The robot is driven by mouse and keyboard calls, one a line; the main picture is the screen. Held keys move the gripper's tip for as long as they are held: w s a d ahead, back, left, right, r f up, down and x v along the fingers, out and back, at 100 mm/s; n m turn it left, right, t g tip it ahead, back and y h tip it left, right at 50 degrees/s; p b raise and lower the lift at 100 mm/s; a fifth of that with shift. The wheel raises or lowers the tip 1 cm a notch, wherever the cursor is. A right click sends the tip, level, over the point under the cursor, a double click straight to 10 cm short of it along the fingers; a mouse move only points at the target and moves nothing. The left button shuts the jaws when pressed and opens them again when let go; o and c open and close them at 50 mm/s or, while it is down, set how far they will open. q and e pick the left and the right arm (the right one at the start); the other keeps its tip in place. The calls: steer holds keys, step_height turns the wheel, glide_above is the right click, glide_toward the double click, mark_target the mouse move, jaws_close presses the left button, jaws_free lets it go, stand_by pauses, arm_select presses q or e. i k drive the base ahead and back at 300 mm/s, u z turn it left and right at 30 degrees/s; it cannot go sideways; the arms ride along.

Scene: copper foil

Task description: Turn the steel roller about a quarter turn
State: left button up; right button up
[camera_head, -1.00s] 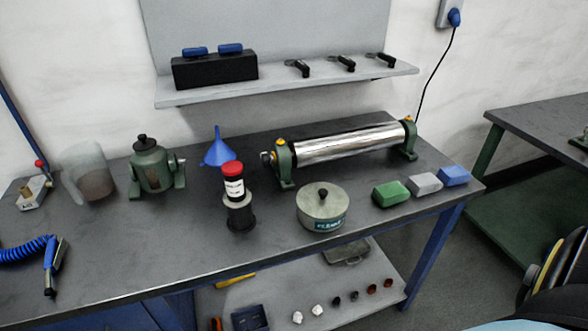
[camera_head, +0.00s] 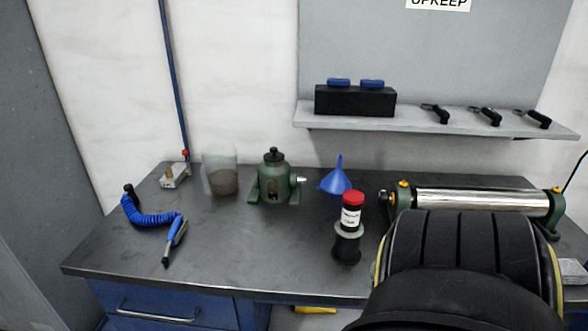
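The steel roller (camera_head: 482,202) is a shiny horizontal cylinder at the right of the bench. It sits between two green stands; the left stand (camera_head: 393,203) and the right stand (camera_head: 553,214) have yellow caps on top. A dark part of my own arm with yellow edges rises in front of the roller and hides the bench area before it and the lower parts of the stands. Neither gripper is in view. I see nothing touching the roller's visible upper surface.
A red-capped bottle (camera_head: 351,214), blue funnel (camera_head: 337,180), green housing (camera_head: 275,180), clear jug (camera_head: 220,172) and blue coiled hose (camera_head: 150,213) stand or lie on the dark bench (camera_head: 240,245). A wall shelf (camera_head: 410,118) overhangs the back. A grey block (camera_head: 572,271) shows at right.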

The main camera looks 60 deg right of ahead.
mark_target(534, 203)
steer(key=u, duration=0.55)
steer(key=k, duration=1.3)
steer(key=z, duration=1.7)
